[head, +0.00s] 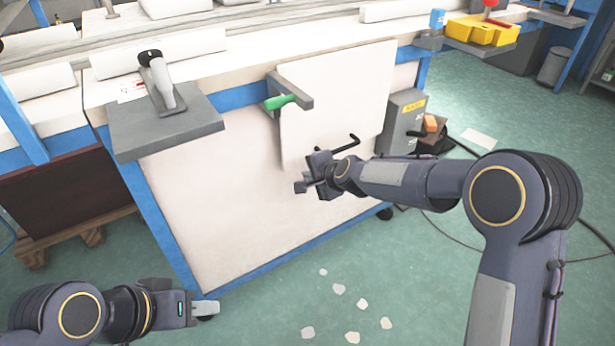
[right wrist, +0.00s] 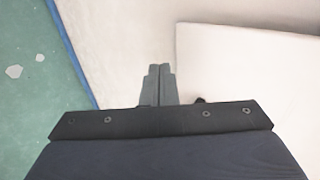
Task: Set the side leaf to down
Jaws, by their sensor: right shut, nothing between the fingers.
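The side leaf (head: 335,100) is a white panel hanging down along the front of the workbench. A grey bracket with a green handle (head: 279,102) sits at its upper left. The leaf also fills the right side of the right wrist view (right wrist: 250,85). My right gripper (head: 303,187) is near the leaf's lower edge, shut and empty, its fingertips together (right wrist: 160,72) in front of the white bench front, left of the leaf. Contact cannot be told. A black bent rod (head: 348,144) shows by the leaf's lower edge. My left gripper (head: 207,309) is low at the left, away from the leaf; its jaw state is unclear.
A grey shelf (head: 190,122) with a handheld tool (head: 160,80) juts from the bench left of the leaf. A grey box (head: 403,120) stands to its right, with cables on the floor. Pale scraps (head: 338,289) lie on the open green floor in front.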

